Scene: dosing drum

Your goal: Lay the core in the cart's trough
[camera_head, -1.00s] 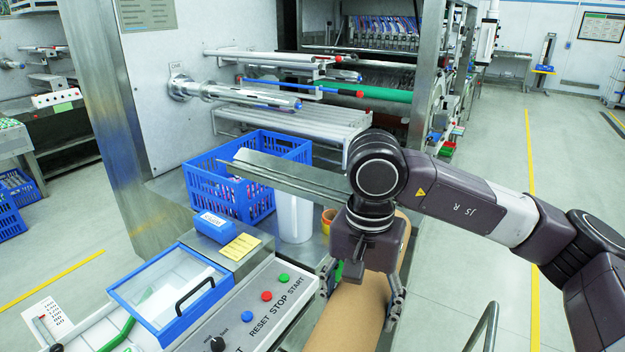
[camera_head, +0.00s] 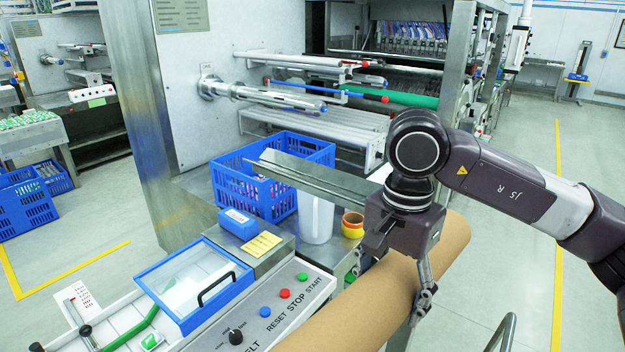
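The core, a long brown cardboard tube (camera_head: 372,308), runs slantwise from the bottom edge up to the right in the head view. My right gripper (camera_head: 392,288) comes down over it from above, with a finger on each side of the tube, and appears shut on it. The far finger is partly hidden behind the tube. The tube's near end is out of the picture. I cannot make out the cart's trough; a curved grey rail (camera_head: 503,334) at the bottom right may be part of the cart. My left gripper is not in view.
A control panel (camera_head: 250,325) with coloured buttons stands left of the tube. Behind it are a blue crate (camera_head: 232,190), a slanted metal plate (camera_head: 325,178), a white cylinder (camera_head: 316,220) and yellow-orange rolls (camera_head: 352,226). Open floor (camera_head: 535,140) lies to the right.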

